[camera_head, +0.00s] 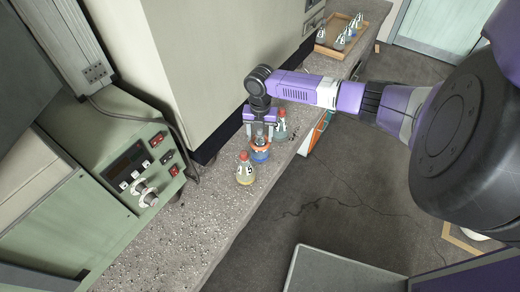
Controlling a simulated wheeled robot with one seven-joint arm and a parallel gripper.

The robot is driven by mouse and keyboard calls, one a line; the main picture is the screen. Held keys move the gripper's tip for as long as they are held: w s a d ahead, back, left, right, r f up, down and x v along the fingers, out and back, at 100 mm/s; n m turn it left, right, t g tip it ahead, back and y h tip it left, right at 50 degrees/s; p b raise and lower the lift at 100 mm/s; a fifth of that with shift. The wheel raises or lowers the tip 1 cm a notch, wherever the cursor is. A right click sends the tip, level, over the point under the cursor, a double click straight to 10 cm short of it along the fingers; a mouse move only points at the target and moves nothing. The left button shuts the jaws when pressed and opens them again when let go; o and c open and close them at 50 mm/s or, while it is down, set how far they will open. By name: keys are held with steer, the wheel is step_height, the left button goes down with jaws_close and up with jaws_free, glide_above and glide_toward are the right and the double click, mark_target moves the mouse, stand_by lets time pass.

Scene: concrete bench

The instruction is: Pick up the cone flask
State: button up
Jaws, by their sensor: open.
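Three small conical flasks stand close together on the concrete bench (200,225). One flask with a red cap and yellow liquid (245,172) stands nearest. A flask with blue liquid and an orange band (261,154) stands just behind it, directly below my gripper. A greyish-teal flask with a red cap (281,126) stands behind and to the right. My gripper (261,134) is open and points down, with its fingers on either side of the blue flask's upper part. I cannot tell whether they touch it.
A wooden tray (333,50) with several flasks sits at the bench's far end. A tall beige cabinet (215,70) borders the bench on the left. A green control box (125,185) with knobs stands at the lower left. The bench's right edge drops to the floor. Bare bench lies in front.

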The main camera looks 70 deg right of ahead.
jaws_close()
steer(key=shift+r, duration=0.1)
stand_by(1.2)
